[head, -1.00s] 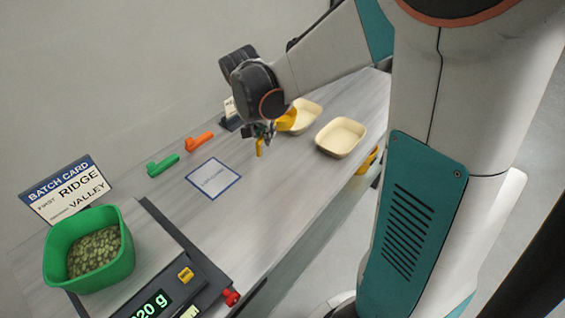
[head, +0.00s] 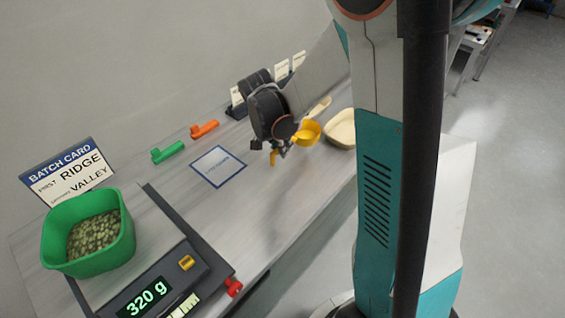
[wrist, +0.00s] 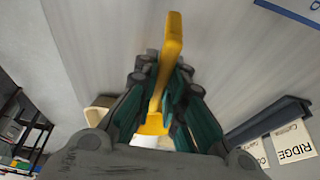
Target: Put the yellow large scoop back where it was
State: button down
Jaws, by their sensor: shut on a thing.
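The yellow large scoop (head: 308,132) is in my gripper (head: 279,150), above the table in the head view. Its cup points to the right and the end of its handle shows below the fingers. In the wrist view the yellow handle (wrist: 171,50) runs between the two fingers of my gripper (wrist: 163,80), which are shut on it. The blue-framed white mat (head: 218,167) lies on the table left of the gripper and looks empty. An orange scoop (head: 204,129) and a green scoop (head: 168,152) lie along the back edge.
Cream trays (head: 341,130) stand right of the gripper, one partly hidden. A scale (head: 152,285) reading 320 g carries a green bin (head: 88,255) of beans. A batch card (head: 70,172) stands behind it. A dark card holder (head: 237,112) is at the back.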

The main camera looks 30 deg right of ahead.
jog(key=shift+f+b, duration=0.85)
jog(key=shift+f, duration=1.85)
jog(key=c, duration=1.7)
grip_release()
